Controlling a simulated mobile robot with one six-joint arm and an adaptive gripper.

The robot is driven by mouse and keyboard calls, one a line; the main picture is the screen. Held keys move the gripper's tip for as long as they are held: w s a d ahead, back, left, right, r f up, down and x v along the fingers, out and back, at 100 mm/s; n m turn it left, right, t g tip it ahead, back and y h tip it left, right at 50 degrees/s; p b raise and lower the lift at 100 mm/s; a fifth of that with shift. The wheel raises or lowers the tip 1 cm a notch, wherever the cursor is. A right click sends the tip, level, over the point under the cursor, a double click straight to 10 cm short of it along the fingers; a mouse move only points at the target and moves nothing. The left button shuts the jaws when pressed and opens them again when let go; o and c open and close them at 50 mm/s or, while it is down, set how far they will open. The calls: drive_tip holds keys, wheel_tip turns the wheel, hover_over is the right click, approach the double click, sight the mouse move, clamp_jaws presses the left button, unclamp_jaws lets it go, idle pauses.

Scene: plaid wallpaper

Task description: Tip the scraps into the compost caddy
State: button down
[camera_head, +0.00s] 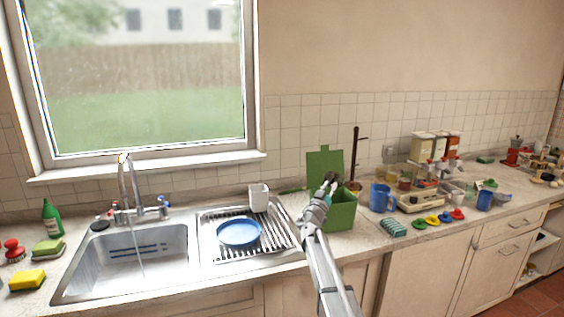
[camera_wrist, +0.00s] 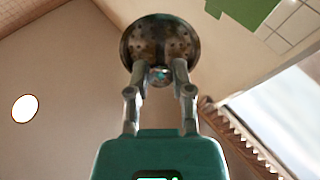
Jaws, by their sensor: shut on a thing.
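The green compost caddy (camera_head: 343,213) stands on the counter right of the drainer, its lid (camera_head: 325,162) raised behind it. My gripper (camera_head: 325,190) reaches over the caddy's left part. In the wrist view my gripper (camera_wrist: 160,70) is shut on the small centre knob of a round, dark metal sink strainer (camera_wrist: 160,32) with holes. The strainer also shows as a small dark shape in the head view (camera_head: 332,178), above the caddy opening. No scraps can be made out on it, and the caddy's inside is mostly hidden. A green piece, probably the lid, shows in the wrist view (camera_wrist: 243,10).
The sink (camera_head: 130,262) with running tap lies left, then the drainer (camera_head: 275,232) with a blue plate (camera_head: 238,232) and white cup (camera_head: 259,197). Right of the caddy are a blue mug (camera_head: 380,197), scale (camera_head: 420,202) and jars. A dark upright stand (camera_head: 354,160) is just behind.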

sight(332, 173)
drive_tip(key=shift+r+p, duration=2.05)
drive_tip(key=shift+r, duration=0.1)
